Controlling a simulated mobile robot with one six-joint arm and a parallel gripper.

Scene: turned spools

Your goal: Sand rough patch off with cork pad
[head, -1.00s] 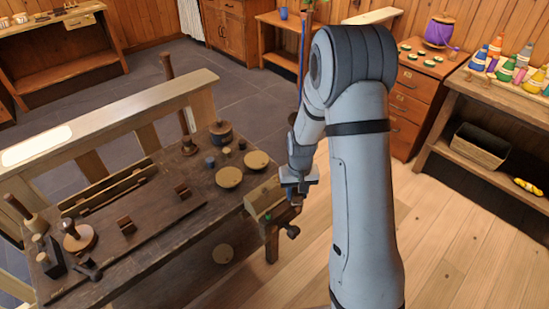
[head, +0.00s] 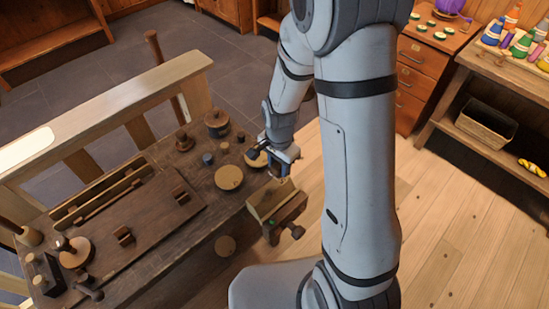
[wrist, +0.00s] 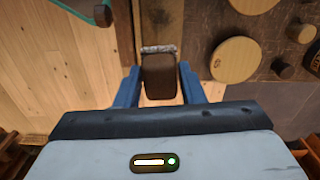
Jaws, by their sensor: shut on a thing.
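My gripper (head: 280,168) is over the near right corner of the workbench, just above and behind a pale wooden block in the vise (head: 270,198) in the head view. In the wrist view, my gripper's blue fingers (wrist: 160,82) are shut on a dark brown block (wrist: 160,72), which I take to be the cork pad. A grey speckled strip (wrist: 158,48) shows at the pad's far end; I cannot tell whether it is on the pad or beyond it. No rough patch can be made out.
Pale wooden discs (head: 229,177) and dark round pots (head: 217,122) stand on the dark workbench (head: 170,235) left of my gripper. A drawer cabinet (head: 420,75) and a shelf with paint bottles (head: 492,35) are at the right.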

